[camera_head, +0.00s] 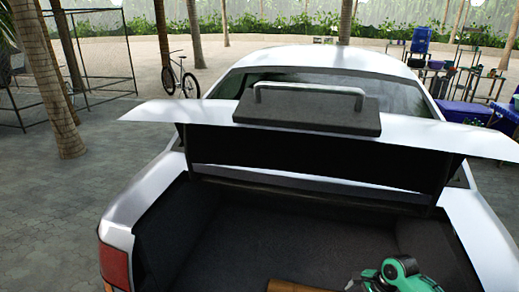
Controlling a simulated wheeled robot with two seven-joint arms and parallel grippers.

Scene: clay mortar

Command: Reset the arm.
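No gripper of mine can be made out in the head view. A silver car (453,148) stands with its rear toward me. Its rear lid (160,112) is raised and the dark cargo space (270,240) is open. A dark grey slab with a metal bar handle (310,117) rests on top of the lid. A green and black machine-like object (402,268) shows at the bottom edge, cut off by the frame. A brown wooden-looking piece (295,286) is beside it, mostly out of view. I cannot tell exactly what these two are.
Paved ground (50,215) is open to the left of the car. A palm trunk (50,90), a metal frame (100,50) and a bicycle (181,76) stand at the left. Tables with goods (470,85) and blue items (467,113) are at the right.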

